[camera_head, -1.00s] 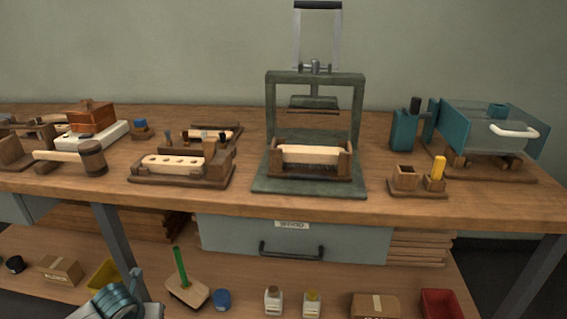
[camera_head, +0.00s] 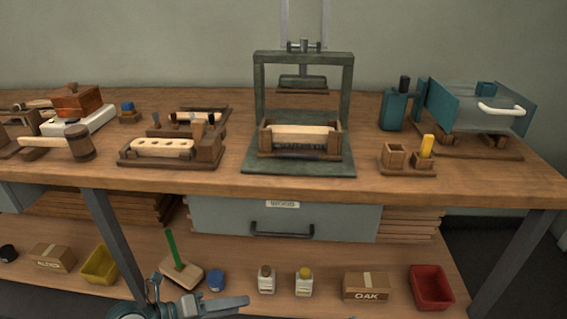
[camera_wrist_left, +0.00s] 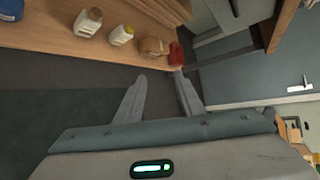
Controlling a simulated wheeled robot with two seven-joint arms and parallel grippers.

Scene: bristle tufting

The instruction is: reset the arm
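My left gripper (camera_head: 205,303) shows at the bottom edge of the head view, low in front of the lower shelf. In the left wrist view its two fingers (camera_wrist_left: 160,78) stand apart with nothing between them, so it is open and empty. The rest of my left arm is mostly cut off by the frame. My right gripper is in neither view.
The workbench (camera_head: 400,187) holds a green press (camera_head: 350,90), a wooden mallet (camera_head: 78,142) and a teal clear-sided box (camera_head: 450,105). Below are a drawer (camera_head: 345,220) and a shelf with bottles, an oak carton (camera_head: 367,287) and a red bin (camera_head: 432,288).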

